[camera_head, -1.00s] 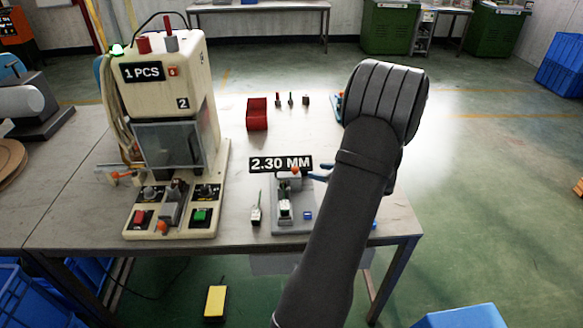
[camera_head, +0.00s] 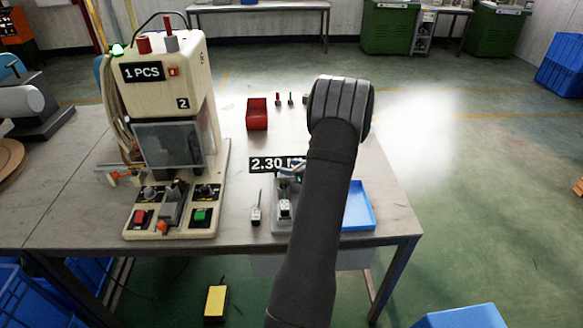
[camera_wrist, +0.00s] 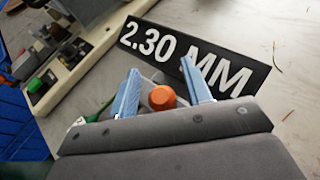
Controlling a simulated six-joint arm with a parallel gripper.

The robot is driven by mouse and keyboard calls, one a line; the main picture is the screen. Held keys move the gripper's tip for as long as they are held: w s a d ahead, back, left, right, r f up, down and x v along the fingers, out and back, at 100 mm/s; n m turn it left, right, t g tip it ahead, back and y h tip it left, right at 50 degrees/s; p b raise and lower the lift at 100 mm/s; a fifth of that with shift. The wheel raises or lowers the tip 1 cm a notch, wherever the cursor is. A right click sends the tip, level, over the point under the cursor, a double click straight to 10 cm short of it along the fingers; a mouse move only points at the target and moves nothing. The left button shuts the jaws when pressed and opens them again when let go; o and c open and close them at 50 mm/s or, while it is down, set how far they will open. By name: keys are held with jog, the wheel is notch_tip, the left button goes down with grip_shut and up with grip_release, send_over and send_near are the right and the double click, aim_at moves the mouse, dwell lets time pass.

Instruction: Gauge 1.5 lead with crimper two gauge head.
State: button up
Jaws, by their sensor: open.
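The gauge (camera_head: 285,213) stands on the table with a black sign (camera_head: 265,165) behind it. In the wrist view the sign (camera_wrist: 185,55) reads 2.30 MM. My gripper (camera_wrist: 163,90) is open, its two blue fingers on either side of the gauge's orange knob (camera_wrist: 162,97); I cannot tell whether they touch it. In the head view my arm hides part of the sign and the gauge's right side. A small pale holder (camera_head: 256,214) with a thin upright lead stands left of the gauge. The crimper (camera_head: 168,90) on the left shows 1 PCS and a 2.
A blue tray (camera_head: 358,208) lies right of my arm near the table edge. A red bin (camera_head: 257,115) and a few small upright pieces (camera_head: 290,99) stand farther back. The crimper's control base (camera_head: 170,215) is left of the gauge. Bare table (camera_head: 385,190) shows at the right.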

jog(key=shift+c, duration=0.5)
grip_shut()
jog(key=shift+d, duration=2.4)
grip_release()
jog(key=shift+d, duration=0.1)
jog(key=shift+o, duration=0.5)
jog(key=v, duration=1.7)
jog(key=shift+s, duration=0.2)
jog(key=shift+w+r, duration=0.1)
